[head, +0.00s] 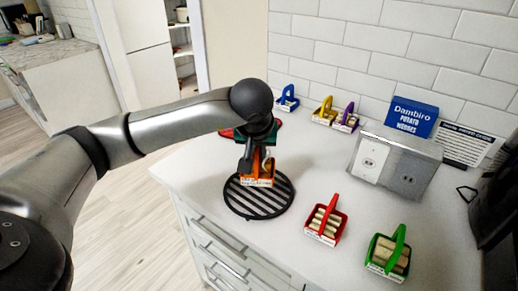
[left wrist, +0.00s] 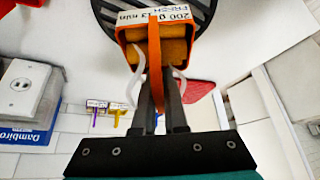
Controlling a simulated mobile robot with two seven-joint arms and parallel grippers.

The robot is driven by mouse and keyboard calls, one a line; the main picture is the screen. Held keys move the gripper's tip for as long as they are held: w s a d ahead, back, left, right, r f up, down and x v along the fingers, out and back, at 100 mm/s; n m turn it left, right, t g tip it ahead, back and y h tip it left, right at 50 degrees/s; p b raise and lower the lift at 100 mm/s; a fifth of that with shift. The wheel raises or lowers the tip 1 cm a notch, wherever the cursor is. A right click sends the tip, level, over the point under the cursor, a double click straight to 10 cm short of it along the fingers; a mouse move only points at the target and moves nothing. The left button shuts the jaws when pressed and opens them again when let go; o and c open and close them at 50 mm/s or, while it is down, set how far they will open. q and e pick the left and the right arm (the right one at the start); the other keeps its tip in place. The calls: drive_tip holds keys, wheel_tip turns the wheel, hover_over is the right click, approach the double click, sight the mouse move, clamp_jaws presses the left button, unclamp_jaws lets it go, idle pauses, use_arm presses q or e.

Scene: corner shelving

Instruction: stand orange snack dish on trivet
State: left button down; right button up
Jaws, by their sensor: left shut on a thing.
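The orange snack dish (head: 258,180) has a tall handle, a white label and tan contents. My left gripper (head: 252,158) is shut on its handle from above. In the left wrist view the dish (left wrist: 126,36) hangs between the fingers (left wrist: 158,90), its handle running between them. The trivet (head: 262,208) is a round, dark, slatted disc on the white counter. The dish is upright over the trivet's far half; I cannot tell whether it touches the slats. The trivet also shows behind the dish in the left wrist view (left wrist: 106,14). My right gripper is out of view.
Red (head: 325,220) and green (head: 388,252) handled dishes stand right of the trivet. Blue (head: 287,98), yellow (head: 324,112) and purple (head: 346,119) ones stand by the tiled wall. A socket box (head: 405,165) with a Dambiro carton (head: 410,117) is at right. A red item (head: 227,133) lies behind my gripper.

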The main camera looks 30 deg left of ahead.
use_arm(q)
wheel_tip(320, 180, down, 2)
drive_tip(key=shift+f+b, duration=0.1)
drive_tip(key=shift+b, duration=0.6)
drive_tip(key=shift+f+b, duration=0.85)
drive_tip(key=shift+f, duration=0.1)
drive_tip(key=shift+f, duration=0.2)
drive_tip(key=c, duration=0.9)
unclamp_jaws()
drive_tip(key=shift+f, duration=0.1)
drive_tip(key=p+v, duration=0.1)
drive_tip(key=v, duration=1.4)
drive_tip(key=shift+r+p, duration=0.2)
drive_tip(key=shift+p, duration=0.2)
